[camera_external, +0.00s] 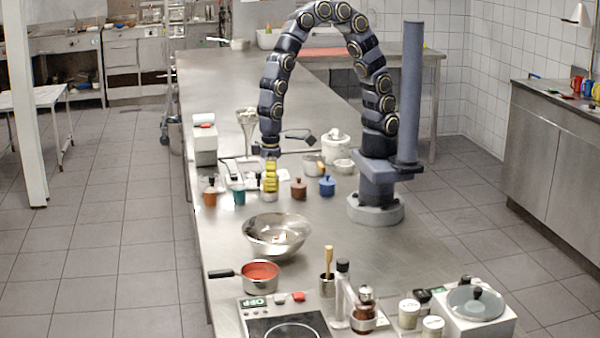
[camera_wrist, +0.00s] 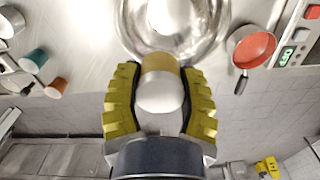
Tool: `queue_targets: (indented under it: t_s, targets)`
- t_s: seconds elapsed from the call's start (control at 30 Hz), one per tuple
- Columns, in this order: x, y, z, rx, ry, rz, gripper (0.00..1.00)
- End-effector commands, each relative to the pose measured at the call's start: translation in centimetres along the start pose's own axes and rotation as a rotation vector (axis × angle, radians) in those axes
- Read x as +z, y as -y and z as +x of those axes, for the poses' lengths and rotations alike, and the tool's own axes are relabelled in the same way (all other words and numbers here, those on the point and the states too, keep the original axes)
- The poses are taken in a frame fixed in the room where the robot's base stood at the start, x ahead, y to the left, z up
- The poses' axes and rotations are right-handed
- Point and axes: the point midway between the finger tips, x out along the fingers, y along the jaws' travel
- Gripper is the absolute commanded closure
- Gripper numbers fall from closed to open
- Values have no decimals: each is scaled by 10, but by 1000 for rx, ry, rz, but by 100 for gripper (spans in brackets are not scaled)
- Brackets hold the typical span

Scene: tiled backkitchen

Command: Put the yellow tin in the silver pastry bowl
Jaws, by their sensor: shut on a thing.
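My gripper (camera_wrist: 160,98) has ribbed yellow fingers closed around the yellow tin (camera_wrist: 161,65), which shows a pale, whitish rounded end towards the wrist camera. In the external view my gripper (camera_external: 270,174) hangs pointing down behind the silver pastry bowl, and the tin is hard to tell from the fingers there. The silver pastry bowl (camera_external: 260,238) stands on the steel counter, nearer the external camera than the gripper. In the wrist view the bowl (camera_wrist: 208,30) lies at the top, just beyond the tin. Small coloured patches inside the bowl may be reflections.
Orange (camera_external: 210,197), teal (camera_external: 239,195), brown (camera_external: 299,188) and blue (camera_external: 327,186) small vessels stand near the gripper on the counter (camera_external: 225,255). A red-filled saucepan (camera_external: 260,275) stands in front of the bowl. A hob (camera_external: 285,328) and jars are at the front.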

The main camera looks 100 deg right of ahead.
Motion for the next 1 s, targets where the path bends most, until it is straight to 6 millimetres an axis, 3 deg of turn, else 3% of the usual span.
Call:
queue_targets:
  t_s: [0.1, 0.37, 1.0]
  targets:
    - [9, 14, -1, 0, 0, -44, 91]
    - [12, 17, 11, 4, 3, -55, 91]
    - [12, 16, 87, 3, 3, -55, 91]
